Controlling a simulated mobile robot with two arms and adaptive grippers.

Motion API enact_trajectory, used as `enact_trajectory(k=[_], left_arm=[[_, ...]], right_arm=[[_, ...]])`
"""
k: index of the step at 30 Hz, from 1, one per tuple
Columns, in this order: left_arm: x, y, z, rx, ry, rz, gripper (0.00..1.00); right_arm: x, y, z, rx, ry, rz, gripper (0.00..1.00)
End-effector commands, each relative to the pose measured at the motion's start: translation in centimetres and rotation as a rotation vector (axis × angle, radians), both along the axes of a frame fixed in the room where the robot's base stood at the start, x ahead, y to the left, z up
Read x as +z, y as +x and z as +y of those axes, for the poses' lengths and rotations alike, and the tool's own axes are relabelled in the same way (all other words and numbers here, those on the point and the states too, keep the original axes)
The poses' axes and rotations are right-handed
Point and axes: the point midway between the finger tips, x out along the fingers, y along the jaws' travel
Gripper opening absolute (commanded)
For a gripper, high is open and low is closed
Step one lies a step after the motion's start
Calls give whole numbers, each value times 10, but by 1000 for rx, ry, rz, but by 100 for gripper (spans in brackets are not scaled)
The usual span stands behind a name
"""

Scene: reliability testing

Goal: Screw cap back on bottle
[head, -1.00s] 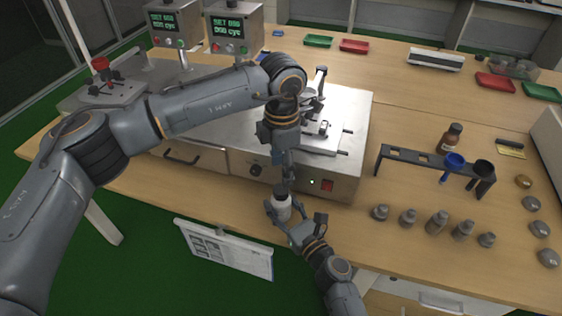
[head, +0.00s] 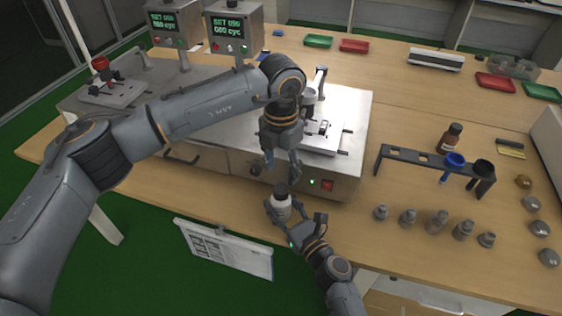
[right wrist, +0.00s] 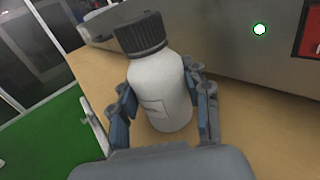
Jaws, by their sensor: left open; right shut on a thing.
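A white bottle (head: 279,207) with a black cap (head: 282,189) stands near the table's front edge, before the steel machine. My right gripper (head: 293,218) is shut on the bottle's body. The right wrist view shows the white bottle (right wrist: 161,92) between the two fingers of the right gripper (right wrist: 167,115), with the ribbed black cap (right wrist: 141,33) sitting on its neck. How tightly the cap is seated cannot be told. My left gripper (head: 281,172) is open and empty, just above the cap and apart from it.
The steel machine (head: 345,165) stands right behind the bottle. To the right are a black rack (head: 425,170) with a blue funnel (head: 454,160), a brown bottle (head: 451,137) and several grey weights (head: 437,221). A document board (head: 225,250) hangs at the front edge.

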Motion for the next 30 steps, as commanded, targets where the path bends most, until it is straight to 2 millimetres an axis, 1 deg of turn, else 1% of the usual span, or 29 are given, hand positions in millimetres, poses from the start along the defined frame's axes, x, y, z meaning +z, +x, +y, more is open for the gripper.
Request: enact_trajectory(k=[1,6,9,12,16,24,25,26,27,29,30], left_arm=[[-9,-1,0,1,2,4,53],[-36,-1,1,1,1,4,53],[-50,-1,0,0,1,4,53],[-60,-1,0,0,1,3,53],[-67,0,0,0,1,2,53],[-68,0,0,-1,1,1,53],[-68,0,0,-1,0,1,51],[-68,0,0,-1,1,1,45],[-68,0,0,-1,0,1,37],[-68,0,0,-1,0,1,25],[-68,0,0,-1,1,1,17]], right_arm=[[0,0,0,0,-1,1,0],[0,0,0,0,-1,1,0],[0,0,0,0,-1,1,0],[0,0,0,0,-1,1,0],[0,0,0,0,-1,1,0],[0,0,0,0,-1,1,0],[0,0,0,0,-1,1,0],[0,0,0,0,-1,1,0],[0,0,0,0,-1,1,0],[0,0,0,0,-1,1,0],[0,0,0,0,-1,1,0]])
